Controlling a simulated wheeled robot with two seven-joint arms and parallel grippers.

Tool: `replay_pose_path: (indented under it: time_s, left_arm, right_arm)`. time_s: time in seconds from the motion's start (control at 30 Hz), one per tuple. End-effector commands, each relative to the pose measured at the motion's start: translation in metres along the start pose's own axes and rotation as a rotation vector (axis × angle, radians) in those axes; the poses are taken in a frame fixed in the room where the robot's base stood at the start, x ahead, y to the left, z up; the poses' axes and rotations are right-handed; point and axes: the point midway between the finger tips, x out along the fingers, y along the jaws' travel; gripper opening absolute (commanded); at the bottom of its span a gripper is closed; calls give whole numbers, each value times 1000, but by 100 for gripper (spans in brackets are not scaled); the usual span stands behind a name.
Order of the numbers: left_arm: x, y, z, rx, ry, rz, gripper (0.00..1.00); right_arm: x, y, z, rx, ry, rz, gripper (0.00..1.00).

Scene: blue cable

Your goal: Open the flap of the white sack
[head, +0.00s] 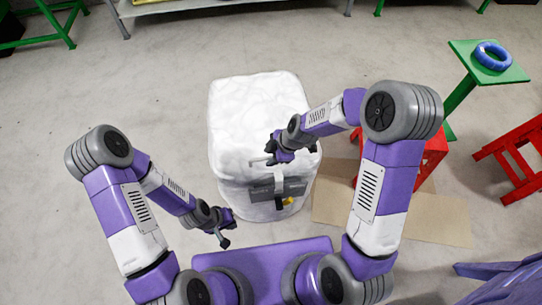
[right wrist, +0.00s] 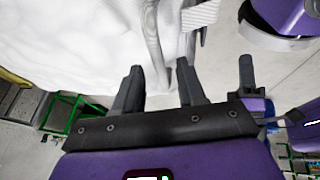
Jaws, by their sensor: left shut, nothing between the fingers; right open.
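The white sack (head: 250,105) stands upright on the floor in the middle of the head view, bulky and wrinkled. A grey panel (head: 292,187) and a small yellow piece (head: 288,201) show low on its near side; I cannot tell the flap's edge clearly. My right gripper (head: 259,162) is over the near upper part of the sack, open. In the right wrist view the two dark fingers (right wrist: 160,72) are apart, with a fold of the white sack (right wrist: 80,40) close beyond them; contact is unclear. My left gripper (head: 222,240) is shut and empty, left of the sack's base.
A flattened cardboard sheet (head: 405,215) lies right of the sack. A red stand (head: 515,160) and a green stand (head: 505,72) bearing a blue cable coil (head: 492,55) are further right. Open floor lies left of the sack.

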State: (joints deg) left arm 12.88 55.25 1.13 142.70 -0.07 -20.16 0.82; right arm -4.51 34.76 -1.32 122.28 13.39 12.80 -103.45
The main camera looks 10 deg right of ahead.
Motion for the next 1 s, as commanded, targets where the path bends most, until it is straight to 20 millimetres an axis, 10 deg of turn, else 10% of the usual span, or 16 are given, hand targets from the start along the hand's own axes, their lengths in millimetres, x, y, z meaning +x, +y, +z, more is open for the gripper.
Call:
replay_pose_path:
  time_s: [0.3,0.57,1.0]
  left_arm:
    - [1,0,0,0,0,0,0]
    - [1,0,0,0,0,0,0]
    - [-2,1,0,0,0,0,0]
  right_arm:
    - [3,0,0,1,0,1,39]
    - [3,0,0,1,0,1,0]
    - [0,1,-1,2,0,-4,0]
